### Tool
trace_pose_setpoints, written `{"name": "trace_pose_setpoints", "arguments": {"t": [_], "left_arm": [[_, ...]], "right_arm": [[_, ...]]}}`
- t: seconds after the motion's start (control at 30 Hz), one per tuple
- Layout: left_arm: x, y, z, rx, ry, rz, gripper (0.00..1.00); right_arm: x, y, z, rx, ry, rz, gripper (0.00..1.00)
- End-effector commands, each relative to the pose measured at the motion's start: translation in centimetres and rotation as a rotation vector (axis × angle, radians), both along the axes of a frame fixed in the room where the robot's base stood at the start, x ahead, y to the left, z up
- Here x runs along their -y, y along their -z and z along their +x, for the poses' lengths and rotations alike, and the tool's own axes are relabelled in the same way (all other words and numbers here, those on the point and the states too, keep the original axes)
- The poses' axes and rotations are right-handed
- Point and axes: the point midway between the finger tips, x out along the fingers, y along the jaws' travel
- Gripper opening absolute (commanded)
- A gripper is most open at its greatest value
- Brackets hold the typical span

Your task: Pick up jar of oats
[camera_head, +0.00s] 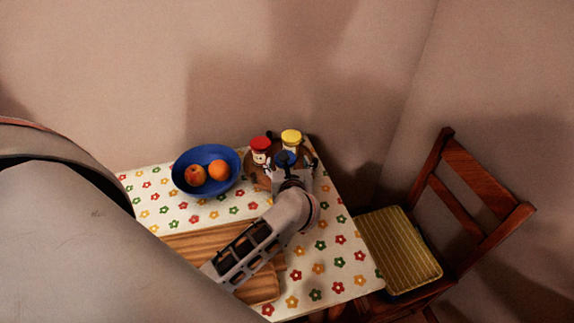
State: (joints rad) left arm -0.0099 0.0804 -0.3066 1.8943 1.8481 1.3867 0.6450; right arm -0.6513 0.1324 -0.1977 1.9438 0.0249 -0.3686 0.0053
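A jar with a red lid (260,145) and a jar with a yellow lid (291,138) stand upright on a round brown tray (250,172) at the table's far corner. A small blue shape, possibly a third lid (285,158), shows in front of them. The labels are too small to read, so I cannot tell which jar holds oats. My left gripper (292,167) is at the tray, around or just above the blue shape. Its dark fingers appear on both sides, but contact with a jar cannot be made out. My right gripper is not in view.
A blue bowl (181,180) with orange and reddish fruit stands left of the tray. A striped wooden board (195,243) lies under my forearm on the flowered tablecloth (330,265). A wooden chair (470,205) with a yellow cushion (398,250) stands right. Walls rise close behind the table.

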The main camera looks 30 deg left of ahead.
Motion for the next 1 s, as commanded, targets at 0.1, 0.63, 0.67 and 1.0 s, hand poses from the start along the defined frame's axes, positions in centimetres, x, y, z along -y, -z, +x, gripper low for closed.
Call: {"name": "trace_pose_setpoints", "arguments": {"t": [0.1, 0.63, 0.67, 1.0], "left_arm": [[-1.1, 0.6, 0.9, -0.002, -0.001, 0.006, 0.66], [-3.1, 2.3, 3.4, 0.000, 0.000, 0.003, 0.66], [-3.1, 2.3, 3.4, 0.000, 0.000, 0.003, 0.63], [-3.1, 2.1, 3.4, 0.002, 0.001, 0.004, 0.14]], "right_arm": [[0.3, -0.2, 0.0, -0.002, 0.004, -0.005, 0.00], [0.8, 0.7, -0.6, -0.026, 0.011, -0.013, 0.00], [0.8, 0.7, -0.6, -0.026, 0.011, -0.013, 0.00], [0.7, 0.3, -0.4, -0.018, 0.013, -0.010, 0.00]]}}
